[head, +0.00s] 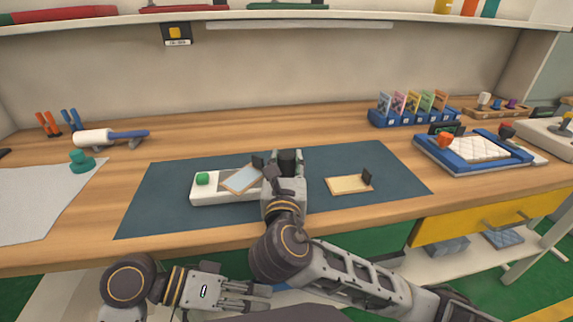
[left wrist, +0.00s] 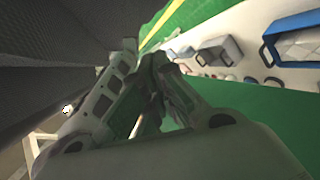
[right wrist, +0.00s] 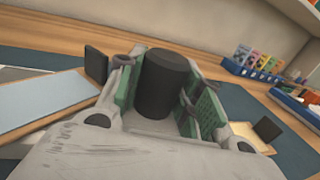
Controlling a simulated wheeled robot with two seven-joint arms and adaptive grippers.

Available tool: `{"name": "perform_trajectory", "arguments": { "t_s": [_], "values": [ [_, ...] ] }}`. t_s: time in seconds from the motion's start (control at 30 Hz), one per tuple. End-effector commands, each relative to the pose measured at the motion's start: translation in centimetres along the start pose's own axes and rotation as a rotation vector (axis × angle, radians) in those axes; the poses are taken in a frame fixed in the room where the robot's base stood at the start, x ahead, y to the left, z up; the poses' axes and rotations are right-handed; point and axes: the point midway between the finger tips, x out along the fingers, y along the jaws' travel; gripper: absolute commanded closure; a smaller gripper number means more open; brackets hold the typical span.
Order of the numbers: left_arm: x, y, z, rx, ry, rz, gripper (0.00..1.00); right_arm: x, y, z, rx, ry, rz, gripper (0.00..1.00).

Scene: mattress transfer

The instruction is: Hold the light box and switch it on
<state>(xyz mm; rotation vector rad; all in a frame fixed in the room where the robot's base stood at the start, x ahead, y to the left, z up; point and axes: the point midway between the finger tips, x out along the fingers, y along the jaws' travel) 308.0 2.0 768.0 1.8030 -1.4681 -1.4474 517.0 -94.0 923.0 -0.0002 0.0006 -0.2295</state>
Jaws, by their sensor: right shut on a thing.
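The white light box (head: 229,190) lies on the dark mat with a green button (head: 203,178) at its left end. A framed pale-blue panel (head: 241,179) rests tilted on it and shows in the right wrist view (right wrist: 42,99). My right gripper (head: 287,167) is at the box's right end, shut on an upright black cylinder (right wrist: 162,84). Whether the cylinder belongs to the box is hidden by the gripper. My left gripper (head: 268,298) is low in front of the table, below its edge, apart from the box. Its fingers look parted and empty.
A framed tan plate (head: 349,184) lies on the mat (head: 150,205) to the right. A blue tray (head: 473,165) with a white pad stands further right. A white roller (head: 95,138) and teal stamp (head: 82,162) are at left. A yellow drawer (head: 490,215) is below the tabletop.

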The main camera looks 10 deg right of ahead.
Motion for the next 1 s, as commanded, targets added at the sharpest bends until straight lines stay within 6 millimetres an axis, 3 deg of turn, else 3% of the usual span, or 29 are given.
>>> {"name": "perform_trajectory", "arguments": {
  "t_s": [0.4, 1.0],
  "values": [
    [-2.6, 7.2, 0.1, 0.117, -0.125, 0.183, 1.00, 0.0, 0.0, 0.1, 0.003, -0.003, 0.000, 1.00],
    [-6.0, 11.6, 0.4, 0.187, -0.298, 0.178, 1.00, 0.0, 0.0, 0.1, 0.003, -0.003, 0.000, 1.00]
  ]
}}
